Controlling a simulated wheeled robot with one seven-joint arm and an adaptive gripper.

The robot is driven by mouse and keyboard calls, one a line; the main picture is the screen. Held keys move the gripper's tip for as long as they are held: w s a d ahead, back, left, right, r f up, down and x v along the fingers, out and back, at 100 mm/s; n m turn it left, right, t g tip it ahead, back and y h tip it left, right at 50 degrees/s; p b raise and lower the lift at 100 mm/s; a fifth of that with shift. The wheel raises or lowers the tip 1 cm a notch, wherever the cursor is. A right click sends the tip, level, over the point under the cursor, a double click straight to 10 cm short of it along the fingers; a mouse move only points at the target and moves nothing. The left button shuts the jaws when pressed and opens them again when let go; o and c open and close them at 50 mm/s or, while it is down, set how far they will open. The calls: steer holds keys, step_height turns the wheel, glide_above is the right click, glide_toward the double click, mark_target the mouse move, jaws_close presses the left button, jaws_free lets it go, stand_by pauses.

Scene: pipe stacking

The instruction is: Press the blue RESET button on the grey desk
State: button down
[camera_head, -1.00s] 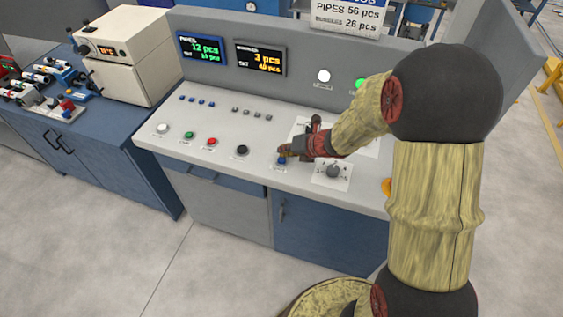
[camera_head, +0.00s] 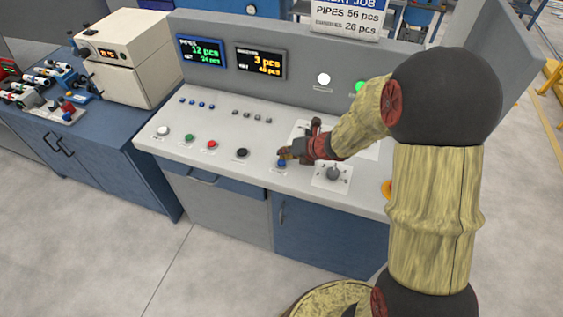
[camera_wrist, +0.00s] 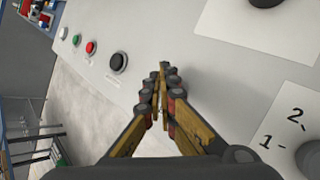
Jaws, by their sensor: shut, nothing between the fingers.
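The blue button (camera_head: 281,163) sits near the front edge of the grey desk (camera_head: 222,168), to the right of the black button. My gripper (camera_head: 284,154) is over it, with the fingertips at or just above its top. I cannot tell whether they touch. In the wrist view my gripper (camera_wrist: 163,75) is shut and empty, its fingertips together. The blue button is hidden behind the fingers there. Any label by the button is too small to read.
White (camera_head: 163,130), green (camera_head: 189,137), red (camera_head: 212,144) and black (camera_head: 242,152) buttons line the desk to the left. A dial (camera_head: 333,173) on a white plate stands close on the right. Small switches and two displays are behind. A blue bench (camera_head: 110,125) stands at the left.

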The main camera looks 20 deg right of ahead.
mark_target(284, 161)
steer(key=shift+f, duration=0.1)
steer(key=shift+f+b, duration=0.3)
steer(key=shift+f+b, duration=0.3)
steer(key=shift+f, duration=0.1)
stand_by(1.1)
steer(key=shift+r, duration=0.15)
steer(key=shift+r+p, duration=0.7)
steer(key=shift+p, duration=0.15)
step_height(284, 161, up, 5)
steer(key=p, duration=0.5)
